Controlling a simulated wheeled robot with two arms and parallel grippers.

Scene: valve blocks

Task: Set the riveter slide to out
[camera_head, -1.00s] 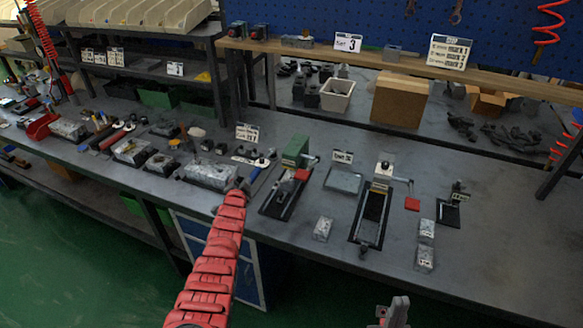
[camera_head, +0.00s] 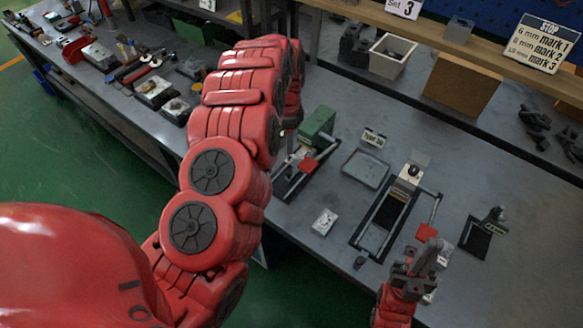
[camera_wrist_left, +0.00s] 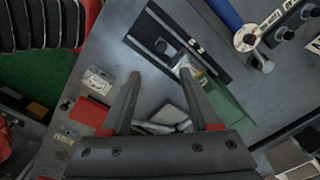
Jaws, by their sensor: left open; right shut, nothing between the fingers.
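Two slide devices stand on the bench, and I cannot tell for sure which is the riveter. One has a green body (camera_head: 318,124), a red pad (camera_head: 308,165) and a dark rail base; the other has a pale head (camera_head: 412,170) over a long black base (camera_head: 385,218). In the left wrist view the green body (camera_wrist_left: 232,112) lies beyond my open left gripper (camera_wrist_left: 165,82), with its black base (camera_wrist_left: 160,38) above. Nothing is between the fingers. The head view hides this gripper behind my red arm. My right gripper (camera_head: 428,258) is shut and empty, near the pale-headed device's front right.
A shallow grey tray (camera_head: 366,168) lies between the two devices. A small pale block (camera_head: 324,221) sits near the front edge. A small black stand (camera_head: 483,236) is at the right. A blue handle (camera_wrist_left: 222,12) shows in the left wrist view.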

